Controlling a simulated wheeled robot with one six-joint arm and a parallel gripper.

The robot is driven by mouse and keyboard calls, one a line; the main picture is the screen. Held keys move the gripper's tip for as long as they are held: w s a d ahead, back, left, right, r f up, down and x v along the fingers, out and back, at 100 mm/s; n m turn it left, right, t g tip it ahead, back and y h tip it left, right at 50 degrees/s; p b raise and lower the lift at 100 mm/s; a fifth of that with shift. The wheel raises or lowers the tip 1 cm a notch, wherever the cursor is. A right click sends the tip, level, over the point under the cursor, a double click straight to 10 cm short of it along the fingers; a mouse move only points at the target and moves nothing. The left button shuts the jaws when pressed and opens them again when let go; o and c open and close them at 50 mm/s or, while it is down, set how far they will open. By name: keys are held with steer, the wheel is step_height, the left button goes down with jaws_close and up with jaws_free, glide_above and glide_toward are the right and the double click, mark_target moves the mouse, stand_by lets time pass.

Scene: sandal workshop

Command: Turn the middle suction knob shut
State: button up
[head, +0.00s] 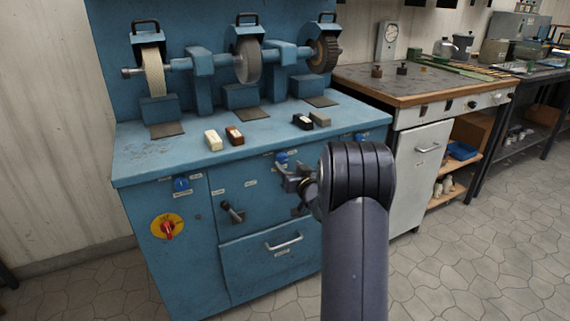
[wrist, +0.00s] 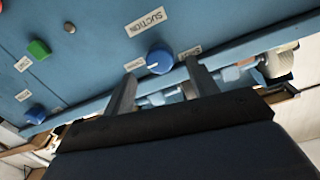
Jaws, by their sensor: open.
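The middle suction knob is a round blue knob (head: 281,157) on the upper front of the blue machine (head: 150,207). In the wrist view this blue knob (wrist: 160,60) shows between the ends of my two fingers, with a white SUCTION label beside it. My gripper (head: 284,171) is open and empty, just in front of and slightly below the knob in the head view. In the wrist view my gripper (wrist: 160,68) has one finger on each side of the knob. I cannot tell whether either finger touches it. The knob's pointer mark is not clear.
Other blue knobs sit to the left (head: 181,184) and right (head: 360,137). A red rotary switch on a yellow plate (head: 168,227), a dark lever (head: 232,212) and a drawer handle (head: 284,241) are lower on the front. Blocks and brushes (head: 212,139) lie on the top.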

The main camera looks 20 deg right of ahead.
mark_target(284, 160)
steer(key=shift+w, duration=1.8)
steer(key=c, duration=1)
